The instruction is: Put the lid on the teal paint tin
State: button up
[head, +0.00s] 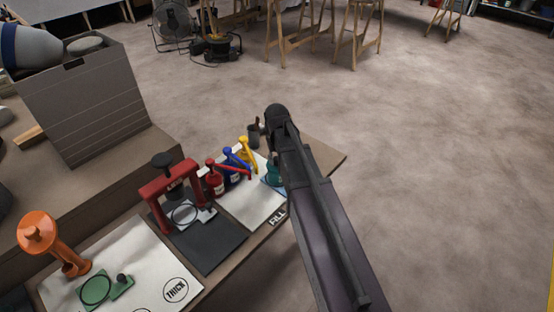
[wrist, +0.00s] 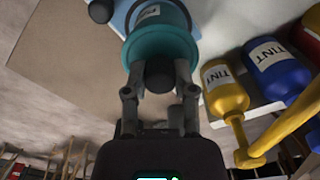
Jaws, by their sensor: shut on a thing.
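The teal paint tin (head: 274,174) stands on a light-blue plate near the right end of the bench, partly hidden by my arm in the head view. In the wrist view a teal body with a pale label (wrist: 152,12) and a wide teal rim (wrist: 162,45) shows just past my fingers. My gripper (wrist: 159,78) is shut on a dark round knob (wrist: 159,76), which seems to be the knob of the lid. The lid looks in line with the tin; I cannot tell whether it touches or sits seated. In the head view my fingers are hidden.
Yellow (head: 247,152), blue (head: 233,170) and red (head: 213,180) tint bottles with long spouts stand close left of the tin. A dark cup (head: 254,136) stands behind. A red press (head: 172,192) and an orange tool (head: 52,242) are farther left. Open floor lies right.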

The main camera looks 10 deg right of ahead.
dwell(0.7)
jog(key=o, duration=0.9)
jog(key=o, duration=0.4)
jog(key=shift+c, duration=0.2)
jog(key=shift+r, duration=0.1)
jog(key=shift+r+p, duration=3.4)
jog(key=shift+p, duration=0.1)
jog(key=shift+c, duration=0.2)
grip_shut()
